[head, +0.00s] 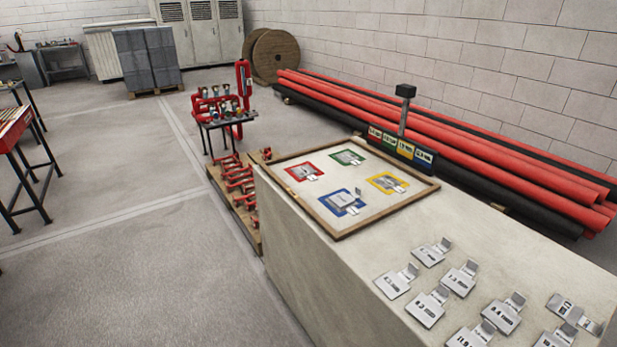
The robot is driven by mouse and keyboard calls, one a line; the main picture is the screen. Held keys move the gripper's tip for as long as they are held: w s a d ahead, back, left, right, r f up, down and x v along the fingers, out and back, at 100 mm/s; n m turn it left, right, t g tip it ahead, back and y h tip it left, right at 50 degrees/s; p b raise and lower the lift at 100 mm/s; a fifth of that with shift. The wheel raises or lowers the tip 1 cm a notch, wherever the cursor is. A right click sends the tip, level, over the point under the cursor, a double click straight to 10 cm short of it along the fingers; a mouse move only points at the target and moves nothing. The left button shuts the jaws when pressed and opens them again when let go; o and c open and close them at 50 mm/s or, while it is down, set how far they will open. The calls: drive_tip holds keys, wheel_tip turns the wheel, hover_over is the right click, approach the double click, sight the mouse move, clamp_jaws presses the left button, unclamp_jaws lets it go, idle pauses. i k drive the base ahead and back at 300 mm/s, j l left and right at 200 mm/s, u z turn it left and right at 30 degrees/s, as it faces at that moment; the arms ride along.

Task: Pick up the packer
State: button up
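Several flat grey metal plates with upturned tabs and printed numbers, which look like packers, lie on the near end of the pale bench. One packer (431,253) is at the back of this group, and another (394,285) is at its left. A packer (503,318) lies towards the front. At the far right, a packer (563,307) lies at a different angle. A similar grey plate (343,201) lies on the blue square in the wood-framed board (340,229). Which plate the task means cannot be told. My gripper is not in view.
The board also has red (304,172), green (347,157) and yellow (388,183) squares. A post with a dark head (405,91) and coloured label cards (400,148) stand behind it. Red pipes (480,150) lie along the wall. Grey floor (120,270) is clear at left.

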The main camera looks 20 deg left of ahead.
sight(392, 284)
drive_tip(key=i+j+z, duration=0.2)
drive_tip(key=j, duration=0.3)
drive_tip(key=i+j+z, duration=0.2)
drive_tip(key=j, duration=0.35)
drive_tip(key=i+j+z, duration=0.15)
drive_tip(key=j, duration=0.45)
drive_tip(key=i+j+z, duration=0.2)
drive_tip(key=j, duration=0.4)
drive_tip(key=i+j+z, duration=0.2)
drive_tip(key=j, duration=0.4)
drive_tip(key=j+z, duration=0.2)
drive_tip(key=j, duration=0.45)
